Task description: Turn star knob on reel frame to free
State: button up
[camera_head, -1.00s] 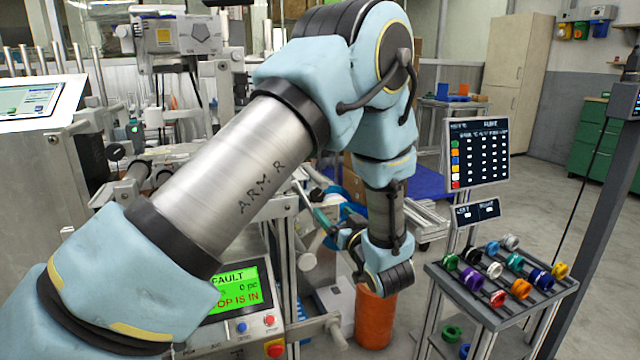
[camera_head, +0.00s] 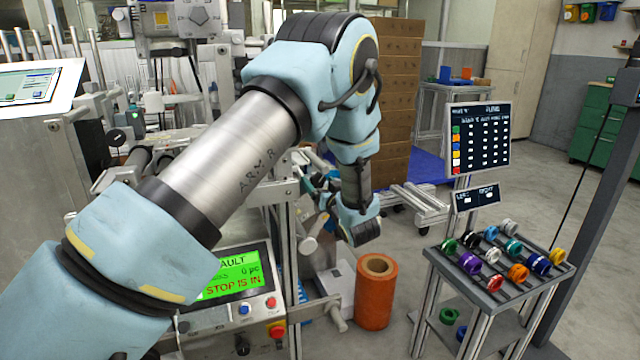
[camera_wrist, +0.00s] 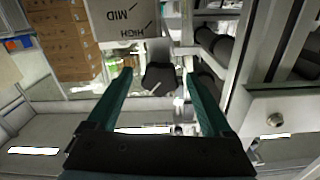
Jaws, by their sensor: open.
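A black star knob (camera_wrist: 160,78) shows in the wrist view, below a pale plate (camera_wrist: 122,26) with upside-down "MID" and "HIGH" lettering and tick marks. My gripper (camera_wrist: 157,72) is open, its two teal fingers on either side of the knob in the picture. Both fingers look clear of the knob; how deep it lies between them I cannot tell. In the head view my arm reaches to the machine frame beside the rollers, and the knob at the gripper cannot be made out there.
Metal frame bars and dark rollers (camera_wrist: 215,45) stand close right of the fingers in the wrist view. A control box (camera_head: 230,285) shows a green fault screen. An orange roll (camera_head: 376,295) stands on the floor. A small table (camera_head: 500,290) holds several coloured spools at right.

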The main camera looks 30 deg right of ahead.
jog(key=shift+c, duration=0.4)
grip_shut()
jog(key=shift+f+n+b, duration=0.3)
jog(key=shift+n+b, duration=0.7)
jog(key=shift+b, duration=0.25)
jog(key=shift+r+n+b, duration=0.1)
jog(key=shift+n+b, duration=0.75)
jog(key=shift+n, duration=0.15)
jog(key=shift+r+n, duration=0.2)
jog(key=shift+n, duration=0.2)
jog(key=shift+o, duration=0.4)
grip_release()
jog(key=shift+s, duration=0.1)
